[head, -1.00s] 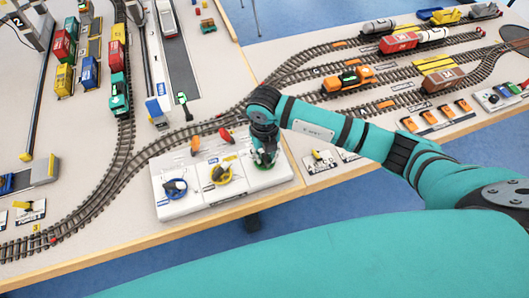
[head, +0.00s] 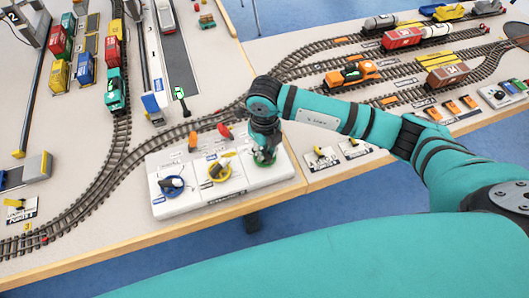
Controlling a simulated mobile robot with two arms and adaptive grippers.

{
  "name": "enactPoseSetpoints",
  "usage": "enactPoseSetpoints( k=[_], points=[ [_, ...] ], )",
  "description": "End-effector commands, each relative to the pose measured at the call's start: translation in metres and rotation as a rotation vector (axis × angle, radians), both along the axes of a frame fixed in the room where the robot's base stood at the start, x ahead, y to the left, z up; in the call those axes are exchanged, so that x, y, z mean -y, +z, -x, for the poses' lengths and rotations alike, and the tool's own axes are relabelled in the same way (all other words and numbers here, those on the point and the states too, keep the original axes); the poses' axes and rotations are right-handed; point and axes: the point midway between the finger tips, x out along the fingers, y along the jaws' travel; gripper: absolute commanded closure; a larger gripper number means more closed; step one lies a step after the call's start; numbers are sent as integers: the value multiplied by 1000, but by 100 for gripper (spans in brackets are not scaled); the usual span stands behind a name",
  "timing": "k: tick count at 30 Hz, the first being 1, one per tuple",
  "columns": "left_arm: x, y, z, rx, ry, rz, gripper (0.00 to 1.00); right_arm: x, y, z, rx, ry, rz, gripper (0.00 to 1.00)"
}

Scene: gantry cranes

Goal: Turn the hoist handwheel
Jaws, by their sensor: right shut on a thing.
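A white control panel (head: 212,206) at the table's front edge carries three small handwheels in a row. The left wheel is blue (head: 172,187), the middle one is yellow (head: 220,172), and the right one is green (head: 264,163). My right gripper (head: 264,156) points down onto the green handwheel and is shut on it. The gripper and wrist hide much of this wheel. The panel labels are too small to read, so I cannot tell which wheel is named hoist. My left gripper is out of view.
Curved rail track (head: 130,155) runs close behind the panel. Small yellow-lever plates (head: 335,152) lie to the right, below my arm.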

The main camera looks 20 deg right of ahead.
Motion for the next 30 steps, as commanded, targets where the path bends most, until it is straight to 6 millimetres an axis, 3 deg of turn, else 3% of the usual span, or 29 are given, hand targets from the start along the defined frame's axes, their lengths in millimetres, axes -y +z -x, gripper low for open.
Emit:
enactPoseSetpoints(
  k=[3, 15, 30],
  points=[
    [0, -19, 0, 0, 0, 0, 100, 1, -5, -1, 3, 106, 2, 100],
    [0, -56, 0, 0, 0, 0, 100, 1, -3, -1, 3, 408, 2, 100],
    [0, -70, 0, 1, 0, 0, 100, 0, 0, 0, 2, 544, 0, 100]
  ],
)
